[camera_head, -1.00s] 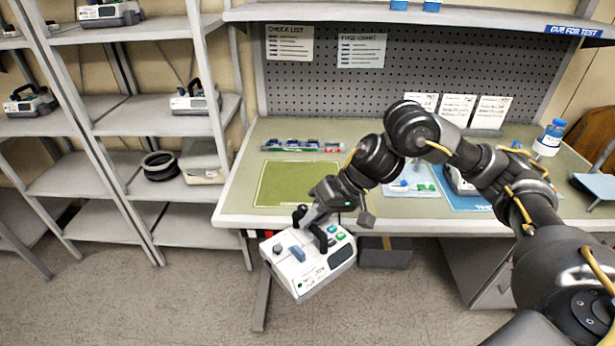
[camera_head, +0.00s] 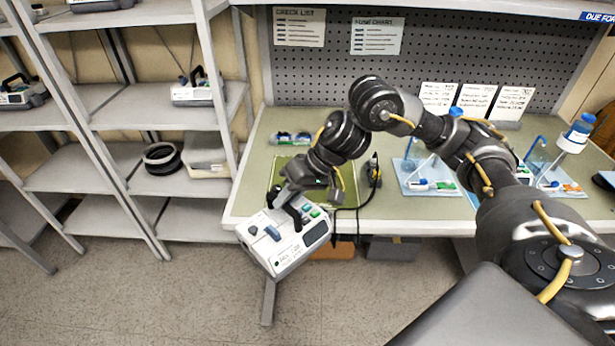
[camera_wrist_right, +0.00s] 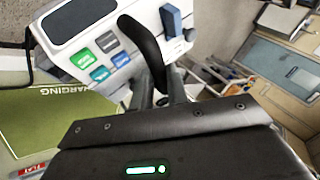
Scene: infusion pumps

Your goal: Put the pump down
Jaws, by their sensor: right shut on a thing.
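The white infusion pump (camera_head: 287,243) hangs tilted from my right gripper (camera_head: 292,205), in front of the workbench's front edge. It has a dark screen, green and blue buttons, a blue clamp and a black handle. In the right wrist view, the fingers (camera_wrist_right: 160,95) are shut on the handle of the pump (camera_wrist_right: 105,45). A green mat marked "CHARGING" (camera_wrist_right: 50,125) shows below and left there. In the head view the green mat (camera_head: 350,188) lies on the bench, partly hidden by my right arm. My left gripper is out of view.
The workbench (camera_head: 245,200) holds a tray of small items (camera_head: 291,138), a black cable (camera_head: 373,170) and a light blue mat (camera_head: 428,177) at the right. Shelves (camera_head: 165,118) with other pumps stand at the left. Bins sit under the bench.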

